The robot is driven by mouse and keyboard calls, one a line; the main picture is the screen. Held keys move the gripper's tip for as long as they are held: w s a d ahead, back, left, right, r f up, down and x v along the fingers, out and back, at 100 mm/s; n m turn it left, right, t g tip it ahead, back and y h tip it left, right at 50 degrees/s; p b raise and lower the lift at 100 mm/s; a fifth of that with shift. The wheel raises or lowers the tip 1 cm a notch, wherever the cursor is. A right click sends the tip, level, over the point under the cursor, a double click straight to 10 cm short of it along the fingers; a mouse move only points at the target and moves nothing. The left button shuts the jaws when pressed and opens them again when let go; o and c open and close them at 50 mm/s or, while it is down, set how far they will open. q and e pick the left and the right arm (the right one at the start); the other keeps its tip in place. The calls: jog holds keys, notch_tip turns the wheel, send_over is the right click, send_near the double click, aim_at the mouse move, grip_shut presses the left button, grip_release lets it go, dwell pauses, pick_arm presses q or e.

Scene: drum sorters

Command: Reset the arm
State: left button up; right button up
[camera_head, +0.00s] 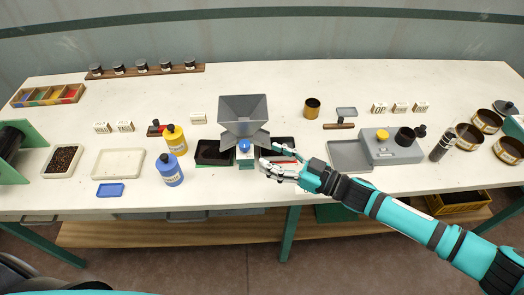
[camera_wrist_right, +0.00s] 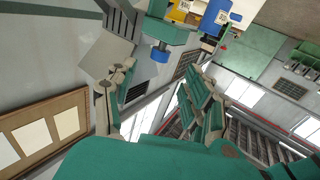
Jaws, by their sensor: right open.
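My right arm comes in from the lower right in the head view, teal with dark bands. Its gripper (camera_head: 276,164) is open near the front of the table, just right of the blue knob (camera_head: 244,146) on the grey hopper sorter (camera_head: 243,108). In the right wrist view the open fingers (camera_wrist_right: 160,100) show with nothing between them. The blue knob (camera_wrist_right: 159,54) and the hopper (camera_wrist_right: 121,18) appear beyond the fingers at the top. The gripper partly hides the dark tray (camera_head: 283,143) on the sorter's right. My left gripper is not in the head view.
The white table (camera_head: 330,80) holds a yellow bottle (camera_head: 174,138), a blue bottle (camera_head: 169,169), a dark tray (camera_head: 213,152) left of the sorter and a grey scale (camera_head: 392,148) to the right. Several round sieves stand at the right end. The table's back middle is mostly clear.

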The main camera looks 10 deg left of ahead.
jog(key=shift+s+d, duration=0.15)
jog(key=shift+d, duration=0.3)
